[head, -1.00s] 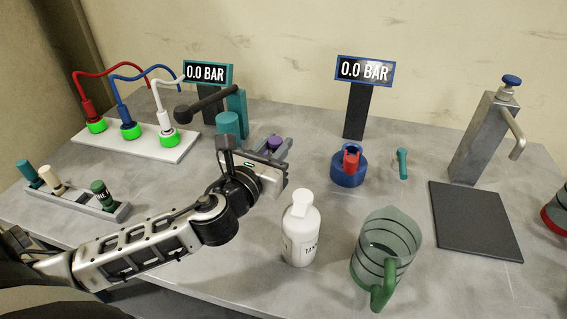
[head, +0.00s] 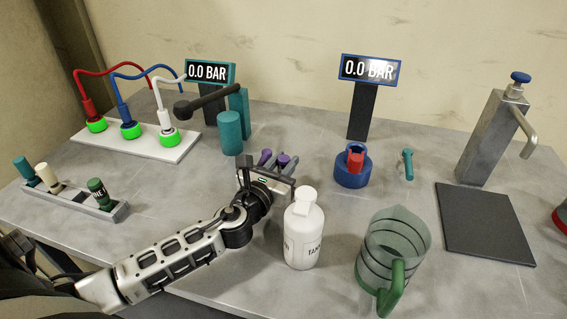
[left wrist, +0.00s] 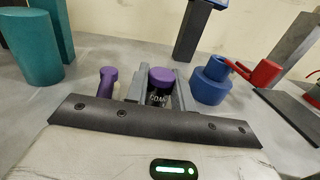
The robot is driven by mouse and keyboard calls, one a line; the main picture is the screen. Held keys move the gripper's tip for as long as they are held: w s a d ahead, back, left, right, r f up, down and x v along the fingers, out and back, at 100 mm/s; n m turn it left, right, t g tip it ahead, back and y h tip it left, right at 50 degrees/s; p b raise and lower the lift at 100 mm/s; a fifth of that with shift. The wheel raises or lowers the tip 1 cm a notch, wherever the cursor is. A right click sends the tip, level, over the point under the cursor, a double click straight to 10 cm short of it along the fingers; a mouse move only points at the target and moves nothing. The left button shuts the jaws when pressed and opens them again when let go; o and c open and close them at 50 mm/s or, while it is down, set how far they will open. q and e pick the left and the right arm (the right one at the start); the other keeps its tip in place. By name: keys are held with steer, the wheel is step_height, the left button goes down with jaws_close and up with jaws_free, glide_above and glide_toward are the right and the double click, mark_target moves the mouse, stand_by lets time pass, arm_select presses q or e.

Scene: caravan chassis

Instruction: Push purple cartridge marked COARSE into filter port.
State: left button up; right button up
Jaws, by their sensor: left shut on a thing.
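The purple cartridge (left wrist: 161,89) shows between the fingers of my left gripper (left wrist: 158,92) in the left wrist view. It is upright, with a purple cap and a black label on which part of COARSE reads. In the head view my left gripper (head: 281,164) is shut on this cartridge (head: 283,159), low over the table's middle. A second purple piece (left wrist: 107,82) with a knobbed top stands just left of the fingers; it also shows in the head view (head: 265,156). I cannot make out the filter port or whether the cartridge is in it. My right gripper is not seen.
A white bottle (head: 303,230) stands close right of my left gripper. A teal cylinder (head: 230,133) with a dark lever is behind it. A blue fitting (head: 352,172) with a red handle stands farther right. A cartridge rack (head: 100,208) is at left, a green jug (head: 395,250) at front right.

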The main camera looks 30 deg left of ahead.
arm_select(q)
steer(key=shift+f, duration=0.2)
steer(key=o, duration=1)
steer(key=shift+r, duration=0.15)
